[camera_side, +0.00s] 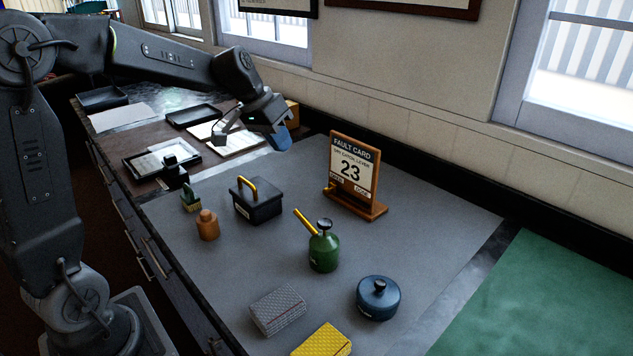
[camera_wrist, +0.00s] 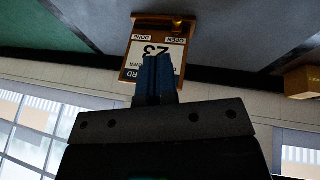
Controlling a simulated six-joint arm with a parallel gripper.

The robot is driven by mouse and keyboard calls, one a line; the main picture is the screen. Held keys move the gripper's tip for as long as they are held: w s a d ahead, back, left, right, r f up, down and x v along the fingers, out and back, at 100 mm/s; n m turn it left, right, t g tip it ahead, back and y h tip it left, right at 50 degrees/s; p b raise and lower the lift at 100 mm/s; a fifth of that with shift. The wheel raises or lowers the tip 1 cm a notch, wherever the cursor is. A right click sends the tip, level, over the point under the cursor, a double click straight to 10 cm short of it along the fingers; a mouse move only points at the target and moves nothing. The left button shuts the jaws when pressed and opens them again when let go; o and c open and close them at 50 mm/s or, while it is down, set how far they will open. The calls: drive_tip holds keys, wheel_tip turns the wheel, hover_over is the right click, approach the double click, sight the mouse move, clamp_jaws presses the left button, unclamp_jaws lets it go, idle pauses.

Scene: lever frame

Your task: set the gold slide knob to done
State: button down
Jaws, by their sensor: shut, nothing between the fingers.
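The wooden fault card frame (camera_side: 353,178) stands upright on the grey mat, its card reading 23, with OPEN at lower left and DONE at lower right. The gold slide knob (camera_side: 330,187) is at the left, OPEN end. In the wrist view the frame (camera_wrist: 133,62) appears upside down, and the gold knob (camera_wrist: 178,24) is by the OPEN label. My gripper (camera_side: 283,141) is up in the air to the left of the frame, apart from it. Its blue fingers (camera_wrist: 157,78) are shut and empty, and they hide part of the card in the wrist view.
A black box with a gold handle (camera_side: 257,205), a green oil can (camera_side: 324,252), a blue lidded pot (camera_side: 378,298) and a small orange bottle (camera_side: 207,226) stand on the mat. Grey (camera_side: 278,310) and yellow (camera_side: 322,341) blocks lie in front. The wall is behind the frame.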

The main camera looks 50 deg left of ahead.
drive_tip(key=w+a+f+h, duration=0.1)
drive_tip(key=w+a+f, duration=0.4)
drive_tip(key=w+a, duration=0.1)
drive_tip(key=shift+w+a+n, duration=0.25)
drive_tip(key=shift+a+n, duration=0.05)
drive_tip(key=shift+a, duration=0.6)
approach(330, 190)
drive_tip(key=a+f, duration=0.2)
drive_tip(key=f, duration=0.1)
drive_tip(key=a+f, duration=0.1)
drive_tip(key=shift+w+a+f, duration=0.25)
drive_tip(key=shift+w, duration=0.1)
drive_tip(key=d+f, duration=0.1)
drive_tip(key=d, duration=0.1)
drive_tip(key=shift+w+d+f, duration=0.5)
drive_tip(key=shift+d+f, duration=0.1)
drive_tip(key=shift+d, duration=0.2)
